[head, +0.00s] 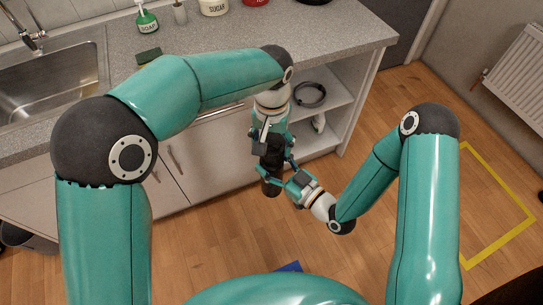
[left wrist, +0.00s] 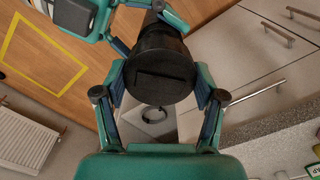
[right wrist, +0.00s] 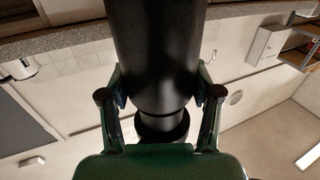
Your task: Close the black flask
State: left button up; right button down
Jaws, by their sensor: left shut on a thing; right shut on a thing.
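The black flask (head: 271,184) is held upright in the air in front of the counter. Its dark body (right wrist: 157,45) fills the upper middle of the right wrist view. My right gripper (head: 284,171) is shut on the body from the side. My left gripper (head: 270,144) is above it, shut on the black lid (left wrist: 160,72), which has a raised bar across its top. The lid lines up with the flask at its top end; whether it is fully seated I cannot tell. The fingers hide part of the join.
The grey counter (head: 330,40) with the sink (head: 45,85) lies behind. A green soap bottle (head: 147,22), a sponge (head: 149,56) and a sugar jar (head: 213,7) stand on it. The wooden floor below is mostly free.

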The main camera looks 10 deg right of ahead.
aim_at(272, 173)
pick_arm(q)
jog(key=shift+f, duration=0.1)
dwell(0.3)
jog(key=shift+f, duration=0.8)
jog(key=shift+f, duration=0.6)
